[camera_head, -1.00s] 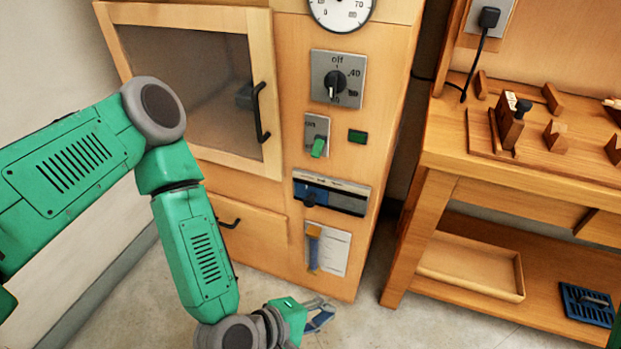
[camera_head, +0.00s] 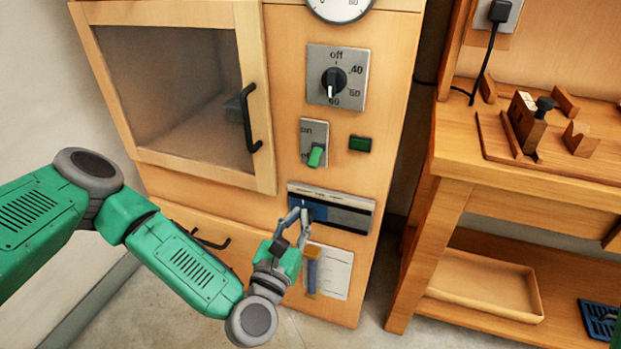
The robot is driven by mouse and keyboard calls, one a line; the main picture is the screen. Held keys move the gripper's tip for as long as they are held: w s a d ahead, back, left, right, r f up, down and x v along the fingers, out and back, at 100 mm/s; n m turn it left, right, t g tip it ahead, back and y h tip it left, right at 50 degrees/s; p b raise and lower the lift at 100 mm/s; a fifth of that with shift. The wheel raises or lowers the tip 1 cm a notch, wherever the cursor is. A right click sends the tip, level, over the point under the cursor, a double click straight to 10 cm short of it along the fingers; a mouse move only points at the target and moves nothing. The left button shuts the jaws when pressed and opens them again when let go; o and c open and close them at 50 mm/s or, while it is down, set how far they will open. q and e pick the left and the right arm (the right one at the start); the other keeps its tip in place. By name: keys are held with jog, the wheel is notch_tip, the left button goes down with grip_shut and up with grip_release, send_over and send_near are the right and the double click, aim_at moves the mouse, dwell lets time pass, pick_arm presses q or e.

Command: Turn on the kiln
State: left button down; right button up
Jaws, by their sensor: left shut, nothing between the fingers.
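The kiln (camera_head: 290,20) is a tall wooden cabinet with a glazed door (camera_head: 175,90). Its dial (camera_head: 334,80) is marked off, 40, 50 and 60, and the pointer is down toward 60. Below it is a switch plate with "on" lettered at the top and a green lever (camera_head: 316,156) slanting down. A dark green lamp or button (camera_head: 360,144) sits to its right. My left gripper (camera_head: 297,214) is shut and empty, in front of the left end of a blue and black panel (camera_head: 345,215), below the lever. I cannot tell whether it touches. My right gripper is out of view.
A round gauge (camera_head: 340,6) tops the kiln front. A blue and yellow handled item (camera_head: 312,275) and a paper sheet (camera_head: 335,272) hang below the panel. A wooden workbench (camera_head: 500,175) with blocks stands right. Floor shows in front.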

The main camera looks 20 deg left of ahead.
aim_at(318, 172)
pick_arm(q)
jog(key=w, duration=0.3)
jog(key=w+r+b, duration=0.1)
jog(key=w, duration=0.2)
jog(key=w+b, duration=0.1)
jog(key=w, duration=0.3)
jog(key=shift+r, duration=0.15)
jog(key=r, duration=0.1)
jog(key=s+r, duration=0.2)
jog(key=shift+r, duration=0.35)
